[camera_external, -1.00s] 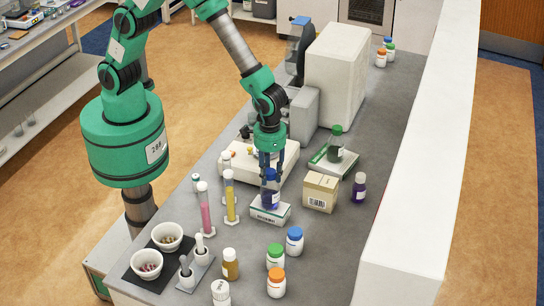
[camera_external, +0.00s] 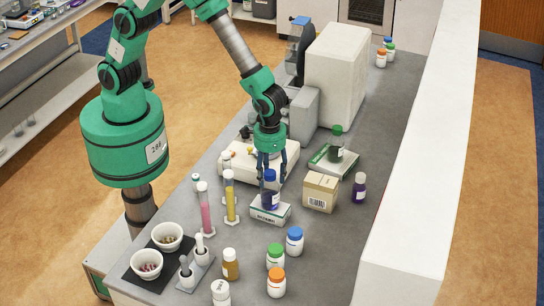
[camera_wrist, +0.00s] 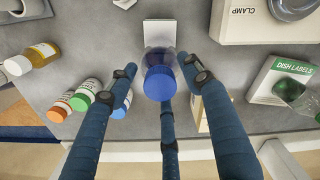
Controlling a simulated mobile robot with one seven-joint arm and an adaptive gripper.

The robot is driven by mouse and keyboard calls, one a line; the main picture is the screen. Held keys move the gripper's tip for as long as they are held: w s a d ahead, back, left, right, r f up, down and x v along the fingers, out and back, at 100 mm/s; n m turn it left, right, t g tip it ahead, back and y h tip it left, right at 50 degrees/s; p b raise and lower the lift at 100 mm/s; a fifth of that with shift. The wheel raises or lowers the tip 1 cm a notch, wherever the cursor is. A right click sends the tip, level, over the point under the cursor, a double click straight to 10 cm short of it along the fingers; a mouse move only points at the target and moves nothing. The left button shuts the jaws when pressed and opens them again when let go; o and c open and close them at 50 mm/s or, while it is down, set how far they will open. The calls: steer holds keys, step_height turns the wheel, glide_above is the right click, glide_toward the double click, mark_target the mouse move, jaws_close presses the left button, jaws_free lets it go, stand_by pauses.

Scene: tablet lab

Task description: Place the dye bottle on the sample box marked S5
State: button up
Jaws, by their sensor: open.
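The dye bottle (camera_external: 270,192), with a blue cap and dark blue-purple contents, stands upright on a small white box (camera_external: 281,212). The box's printed label is too small to read, so I cannot confirm an S5 mark. In the wrist view the bottle (camera_wrist: 158,80) is seen from above, and the white box (camera_wrist: 160,33) shows beyond it. My gripper (camera_external: 270,175) is above and around the bottle, with its fingers spread. The wrist view shows gaps between the bottle and the side fingers; the rear finger's contact is unclear.
A tan carton (camera_external: 320,190) and a purple bottle (camera_external: 359,188) stand to the right. A green-capped bottle (camera_external: 336,145) stands on a dish labels box (camera_wrist: 283,82). Yellow (camera_external: 229,195) and pink (camera_external: 204,208) cylinders stand close on the left. Several capped jars stand in front.

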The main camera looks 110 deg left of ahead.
step_height(320, 180, up, 12)
steer(key=shift+b, duration=0.3)
stand_by(0.3)
stand_by(0.5)
steer(key=s+a+r+m+t, duration=0.1)
steer(key=s+a+r+m, duration=0.15)
steer(key=s+r, duration=0.6)
steer(key=s+a+r+m+t, duration=0.15)
steer(key=s+a+r, duration=0.25)
steer(key=s+r, duration=0.4)
steer(key=s+a+r+m+t, duration=0.1)
steer(key=s+r+m, duration=0.1)
steer(key=s, duration=0.7)
steer(key=s+a+r+m+t, duration=0.1)
steer(key=s+a+r+t, duration=0.1)
steer(key=s, duration=0.7)
steer(key=shift+a+r+m, duration=0.25)
steer(key=shift+r+m, duration=0.15)
steer(key=shift+r, duration=0.3)
